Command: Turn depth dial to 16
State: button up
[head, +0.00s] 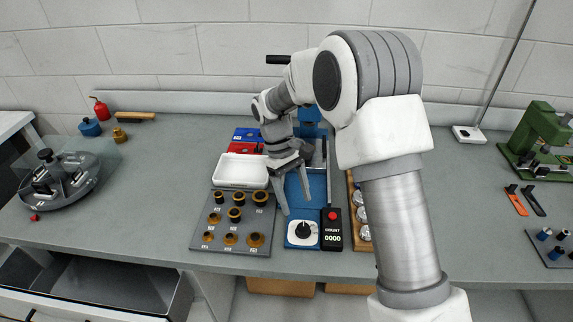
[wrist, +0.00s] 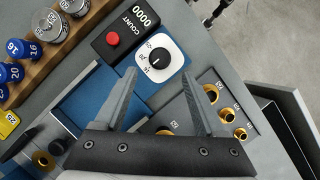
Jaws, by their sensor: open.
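The depth dial (head: 302,232) is a black knob on a white square plate at the front end of the blue machine base. In the wrist view the dial (wrist: 160,62) lies just beyond my fingertips, with small numbers around the knob; its exact setting is too small to read surely. My gripper (head: 297,205) is open and empty, pointing down, above and behind the dial. In the wrist view my gripper's two fingers (wrist: 160,76) are spread to the left and right of the dial's near side, apart from the knob.
A black counter box (head: 332,229) with a red button, reading 0000, stands right beside the dial. A grey tray (head: 200,238) of ring-shaped parts lies to the left, with a white bin (head: 242,171) behind. A wooden rack (wrist: 62,50) of cylinders is beyond the counter.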

jog(key=v, duration=1)
jog(key=shift+p, duration=0.35)
